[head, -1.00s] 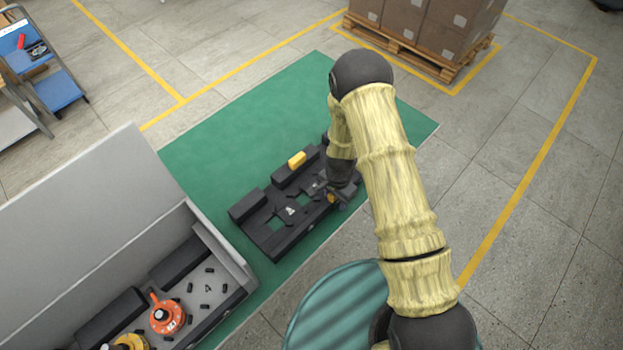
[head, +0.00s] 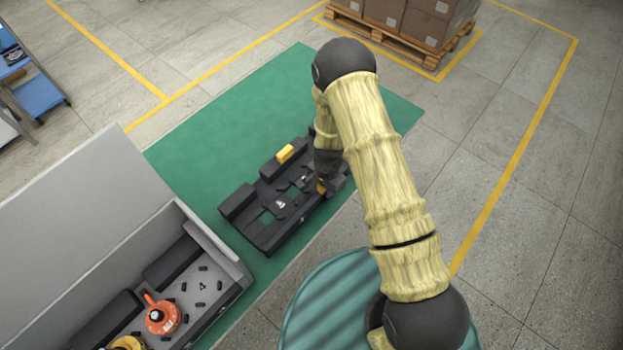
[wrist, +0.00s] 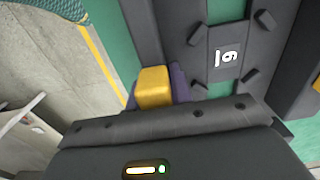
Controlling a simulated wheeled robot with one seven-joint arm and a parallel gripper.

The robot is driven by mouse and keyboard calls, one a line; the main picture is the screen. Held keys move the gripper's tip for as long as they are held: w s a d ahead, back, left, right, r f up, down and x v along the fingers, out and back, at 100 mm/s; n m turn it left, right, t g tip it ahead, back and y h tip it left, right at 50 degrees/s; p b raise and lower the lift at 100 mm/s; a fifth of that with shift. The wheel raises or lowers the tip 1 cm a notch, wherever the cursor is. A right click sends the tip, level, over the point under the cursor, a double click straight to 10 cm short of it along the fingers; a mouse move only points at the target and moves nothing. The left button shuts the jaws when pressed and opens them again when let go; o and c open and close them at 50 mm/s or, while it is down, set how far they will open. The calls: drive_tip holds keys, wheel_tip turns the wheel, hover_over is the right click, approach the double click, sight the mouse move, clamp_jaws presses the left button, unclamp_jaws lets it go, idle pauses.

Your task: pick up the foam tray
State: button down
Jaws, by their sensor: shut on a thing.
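The foam tray (head: 237,203) is a dark, flat frame with raised blocks and openings through which green shows. It appears to lie on the green mat; I cannot tell whether there is a gap beneath it. One yellow grip (head: 285,153) stands on its far side. My gripper (head: 322,186) is at its near right side, shut on the tray's other yellow grip, which is mostly hidden in the head view. The wrist view shows this yellow grip (wrist: 155,88) held, with the dark tray surface (wrist: 195,60) and a white number label beside it.
A grey open box (head: 222,262) with orange and yellow parts stands at lower left. A teal round surface (head: 325,295) is below my arm. A pallet with cartons (head: 410,25) stands at the back, and a blue cart (head: 38,97) at far left. The far mat (head: 240,115) is clear.

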drive_tip(key=shift+r, duration=0.1)
wheel_tip(320, 180, up, 10)
drive_tip(key=shift+f+b, duration=0.1)
drive_tip(key=shift+b, duration=1.1)
